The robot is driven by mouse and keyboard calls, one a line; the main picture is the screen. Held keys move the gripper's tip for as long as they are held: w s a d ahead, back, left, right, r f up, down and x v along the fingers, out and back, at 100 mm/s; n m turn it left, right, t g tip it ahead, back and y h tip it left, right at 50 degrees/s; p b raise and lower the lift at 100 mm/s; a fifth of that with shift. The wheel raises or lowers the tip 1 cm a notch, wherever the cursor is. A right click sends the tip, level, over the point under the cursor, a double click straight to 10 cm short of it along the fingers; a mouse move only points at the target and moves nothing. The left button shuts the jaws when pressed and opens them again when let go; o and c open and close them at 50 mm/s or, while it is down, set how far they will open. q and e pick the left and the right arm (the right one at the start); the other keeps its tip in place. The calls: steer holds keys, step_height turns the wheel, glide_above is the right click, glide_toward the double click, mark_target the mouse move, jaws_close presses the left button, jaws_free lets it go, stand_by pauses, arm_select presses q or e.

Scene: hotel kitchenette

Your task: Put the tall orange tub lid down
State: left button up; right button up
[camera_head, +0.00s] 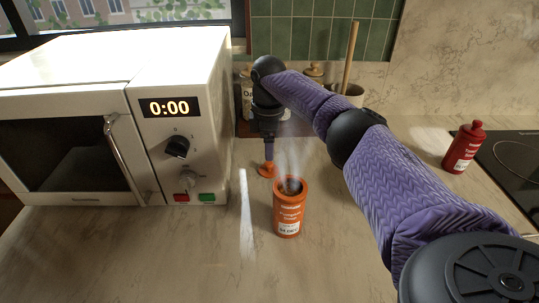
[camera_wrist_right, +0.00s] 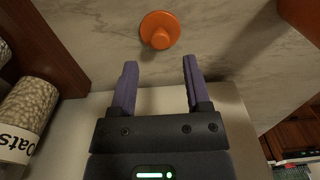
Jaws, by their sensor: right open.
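The orange tub lid (camera_head: 266,171) is a round disc with a knob. It lies on the marble counter just behind and left of the tall orange tub (camera_head: 289,214). The tub stands upright and uncovered, with steam rising from its mouth. My right gripper (camera_head: 269,153) points down just above the lid. In the right wrist view the purple fingers of the gripper (camera_wrist_right: 159,68) are apart with nothing between them, and the lid (camera_wrist_right: 159,30) lies beyond their tips, knob towards the camera. My left gripper is not in view.
A white microwave (camera_head: 185,120) stands at the left. A red bottle (camera_head: 463,148) and a black hob (camera_head: 515,163) are at the right. A jar of oats (camera_wrist_right: 28,112) shows in the right wrist view. The counter in front of the tub is clear.

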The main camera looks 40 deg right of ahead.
mark_target(269, 163)
step_height(269, 163, up, 7)
steer(key=p, duration=0.1)
stand_by(0.3)
